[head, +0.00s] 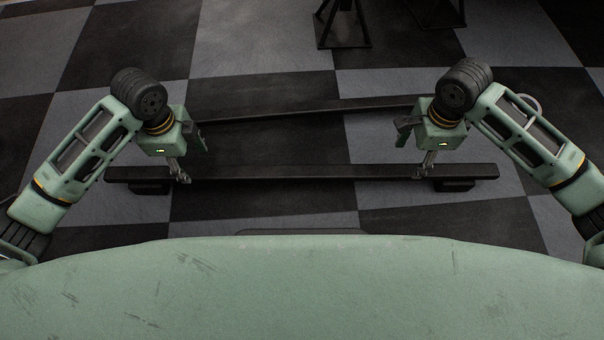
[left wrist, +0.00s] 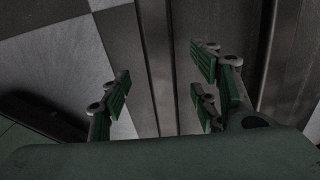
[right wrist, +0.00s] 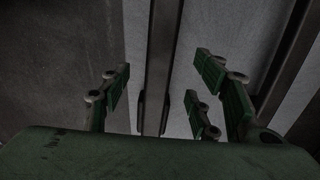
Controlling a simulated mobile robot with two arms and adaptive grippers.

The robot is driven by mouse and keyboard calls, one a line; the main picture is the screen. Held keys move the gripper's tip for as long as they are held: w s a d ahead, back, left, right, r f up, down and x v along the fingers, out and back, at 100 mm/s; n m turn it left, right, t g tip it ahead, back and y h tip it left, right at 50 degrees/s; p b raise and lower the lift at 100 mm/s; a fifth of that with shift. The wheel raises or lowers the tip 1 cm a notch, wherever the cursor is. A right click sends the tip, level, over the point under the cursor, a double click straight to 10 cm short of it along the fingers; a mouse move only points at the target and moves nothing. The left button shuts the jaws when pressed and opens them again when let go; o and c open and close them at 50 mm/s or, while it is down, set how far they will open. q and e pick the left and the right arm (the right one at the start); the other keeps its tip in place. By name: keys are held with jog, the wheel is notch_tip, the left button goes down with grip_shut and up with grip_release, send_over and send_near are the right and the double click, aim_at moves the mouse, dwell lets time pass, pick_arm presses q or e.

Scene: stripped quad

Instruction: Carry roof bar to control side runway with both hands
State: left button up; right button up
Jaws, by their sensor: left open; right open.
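A long dark bar (head: 300,172), which looks like the roof bar, lies crosswise in front of me in the head view, with a dark foot block under each end. My left gripper (head: 191,160) is open above its left part. My right gripper (head: 417,148) is open above its right part. The bar runs between the spread fingers in the left wrist view (left wrist: 160,60) and in the right wrist view (right wrist: 160,60). I cannot tell how far above it the fingers are; no grip shows. I cannot identify the control side runway.
A second long dark bar (head: 310,109) lies behind the first, slightly slanted, its ends partly hidden by my grippers. A black stand (head: 342,28) stands beyond it, another (head: 436,12) at the top edge. The checkered floor (head: 262,60) is otherwise mostly clear.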

aim_at(195, 171)
pick_arm(q)
jog(key=shift+f, duration=3.95)
pick_arm(e)
jog(key=shift+f, duration=3.95)
pick_arm(q)
grip_shut()
pick_arm(e)
grip_shut()
pick_arm(q)
jog(key=shift+r, duration=0.1)
pick_arm(e)
jog(key=shift+r, duration=0.1)
